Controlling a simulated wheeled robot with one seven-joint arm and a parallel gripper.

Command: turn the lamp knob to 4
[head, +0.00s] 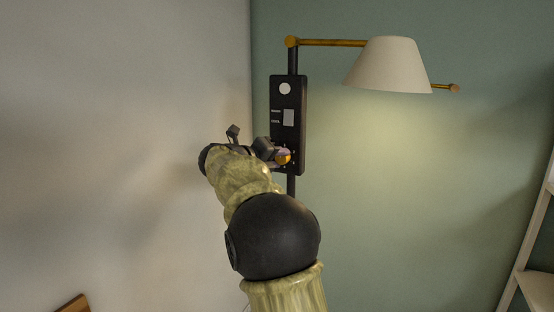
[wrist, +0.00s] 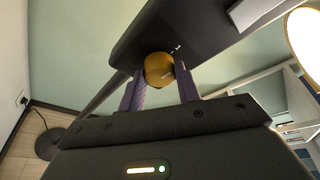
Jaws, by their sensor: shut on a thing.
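The lamp knob (head: 283,157) is a round brass knob low on the black control panel (head: 289,100). It also shows in the wrist view (wrist: 158,69), between the two fingers. My gripper (wrist: 160,82) is shut on the knob, one finger on each side. In the head view my gripper (head: 277,153) reaches the panel from the left. The lamp shade (head: 388,66) is pale and lit underneath. The pointer setting cannot be told.
The panel is on a dark vertical pole with a brass arm (head: 333,43) at its top. A pale wall is at the left and a green wall behind. A white shelf (head: 535,225) stands at the far right. The space right of the panel, under the shade, is clear.

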